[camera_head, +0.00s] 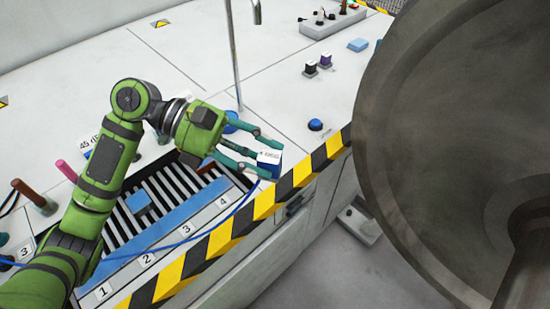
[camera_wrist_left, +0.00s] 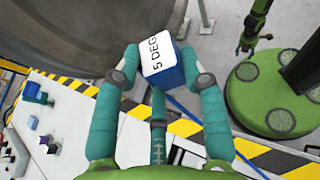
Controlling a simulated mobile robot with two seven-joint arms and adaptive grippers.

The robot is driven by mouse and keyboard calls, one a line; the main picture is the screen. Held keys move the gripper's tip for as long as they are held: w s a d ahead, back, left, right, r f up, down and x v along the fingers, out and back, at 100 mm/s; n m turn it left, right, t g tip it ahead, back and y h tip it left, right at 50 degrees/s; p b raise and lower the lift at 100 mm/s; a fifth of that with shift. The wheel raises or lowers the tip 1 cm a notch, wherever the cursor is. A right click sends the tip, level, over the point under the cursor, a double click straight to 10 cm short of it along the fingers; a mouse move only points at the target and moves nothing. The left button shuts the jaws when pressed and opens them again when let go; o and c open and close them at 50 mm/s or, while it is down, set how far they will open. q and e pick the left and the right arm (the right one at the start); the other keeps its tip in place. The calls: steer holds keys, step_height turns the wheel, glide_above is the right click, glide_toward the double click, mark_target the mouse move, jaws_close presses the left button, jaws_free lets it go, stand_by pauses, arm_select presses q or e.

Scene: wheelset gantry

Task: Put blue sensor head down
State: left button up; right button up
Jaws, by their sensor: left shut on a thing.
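The blue sensor head (camera_head: 269,163) is a small blue block with a white lettered label. In the wrist view the sensor head (camera_wrist_left: 165,75) sits between the fingertips and its label reads "5 DEG". My left gripper (camera_head: 258,156) is shut on it and holds it close to the bench's front edge, by the yellow-black stripe. A blue cable (camera_head: 215,226) trails from the head toward the left. Whether the head touches the bench cannot be told. What seems to be my right gripper (camera_wrist_left: 246,42) is small at the top right of the wrist view; its jaws are unclear.
A slotted rack (camera_head: 178,207) with numbered places lies left of the gripper. A blue round button (camera_head: 315,125) and two small knobs (camera_head: 318,65) stand on the white bench. A big grey wheel (camera_head: 450,130) rises at the right. A thin metal post (camera_head: 233,55) stands behind the gripper.

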mark_target(266, 168)
arm_select(q)
steer(key=s+a+r+n+t, duration=0.2)
steer(key=a+r+n+t, duration=0.2)
steer(key=r+t, duration=0.1)
steer(key=w+d+f+m+g+y, duration=0.1)
steer(key=f+m+g, duration=0.2)
steer(key=m+g, duration=0.1)
steer(key=w+d+f+m+g+y, duration=0.1)
steer(key=d+f+m+g+y, duration=0.1)
steer(key=f+m+g, duration=0.1)
steer(key=d+f+m+g+y, duration=0.1)
steer(key=f+m+g, duration=0.2)
steer(key=m+g, duration=0.2)
steer(key=shift+w+d+g+y, duration=0.3)
steer(key=shift+w+d+g, duration=0.1)
steer(key=shift+g, duration=0.2)
